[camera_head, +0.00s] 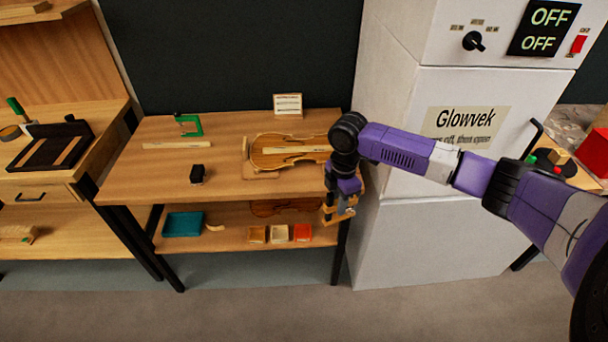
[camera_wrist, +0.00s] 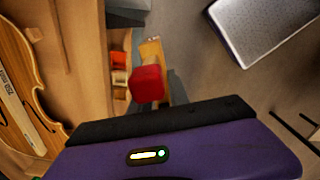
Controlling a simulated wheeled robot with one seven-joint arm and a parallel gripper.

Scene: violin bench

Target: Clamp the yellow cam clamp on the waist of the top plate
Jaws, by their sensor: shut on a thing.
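The violin top plate (camera_head: 285,151) lies on the bench, with a pale strip labelled in print along its middle. It also shows at the left of the wrist view (camera_wrist: 22,85). My gripper (camera_head: 338,208) is beyond the bench's front right corner, below the top's level and apart from the plate. It is shut on a yellow-tan wooden piece, seemingly the yellow cam clamp (camera_head: 330,216). In the wrist view, a red block (camera_wrist: 147,84) with tan wood beyond it sits ahead of my gripper. Fingertips and grip are not clear.
The bench top (camera_head: 225,180) holds a green clamp (camera_head: 189,124), a black item (camera_head: 197,174), a pale stick (camera_head: 177,145) and a card (camera_head: 288,105). The lower shelf (camera_head: 180,244) carries small blocks and a violin-shaped plate. A white cabinet (camera_head: 400,220) stands close on the right.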

